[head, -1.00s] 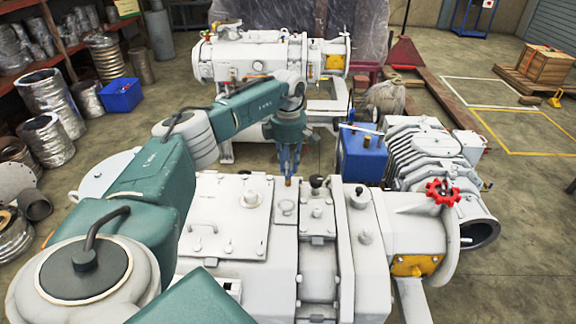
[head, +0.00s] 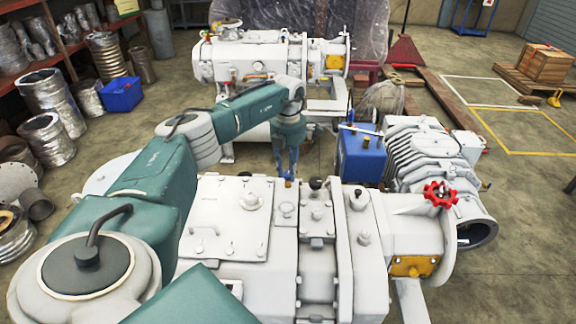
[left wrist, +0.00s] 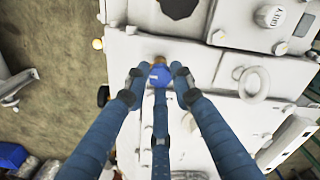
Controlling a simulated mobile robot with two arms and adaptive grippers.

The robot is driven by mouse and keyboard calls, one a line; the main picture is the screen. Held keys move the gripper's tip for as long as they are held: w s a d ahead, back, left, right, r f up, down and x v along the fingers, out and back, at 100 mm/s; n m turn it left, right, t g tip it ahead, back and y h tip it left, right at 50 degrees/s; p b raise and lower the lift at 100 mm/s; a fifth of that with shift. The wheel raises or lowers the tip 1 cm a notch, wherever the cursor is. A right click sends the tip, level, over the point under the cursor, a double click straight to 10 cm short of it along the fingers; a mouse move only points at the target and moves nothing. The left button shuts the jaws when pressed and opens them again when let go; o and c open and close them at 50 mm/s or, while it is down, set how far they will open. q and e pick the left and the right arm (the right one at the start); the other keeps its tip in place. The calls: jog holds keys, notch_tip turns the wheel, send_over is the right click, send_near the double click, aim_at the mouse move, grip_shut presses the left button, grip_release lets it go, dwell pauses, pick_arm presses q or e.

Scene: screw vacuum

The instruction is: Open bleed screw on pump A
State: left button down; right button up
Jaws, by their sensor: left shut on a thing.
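The white pump (head: 225,205) in front of me fills the lower middle of the head view. My left gripper (head: 287,179) points down at the far edge of its top. In the left wrist view the blue fingers (left wrist: 159,82) close around a small brass-coloured fitting, which I take to be the bleed screw (left wrist: 158,60). The fingers hide most of it, including a blue part at their centre. I cannot read which pump is A. My right gripper is not in view.
A second white pump (head: 260,60) stands behind. A blue tank (head: 361,155) and a ribbed grey unit (head: 425,150) stand right of my gripper. A red handwheel (head: 440,194) sticks up at the right. Round knobs stand on the pump top near the fingers.

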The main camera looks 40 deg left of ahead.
aim_at(288, 174)
pick_arm(q)
jog(key=shift+r, duration=0.1)
dwell(0.4)
jog(key=c, duration=1.5)
grip_release()
jog(key=shift+o, duration=0.2)
jog(key=shift+r, duration=0.1)
notch_tip(288, 174, up, 12)
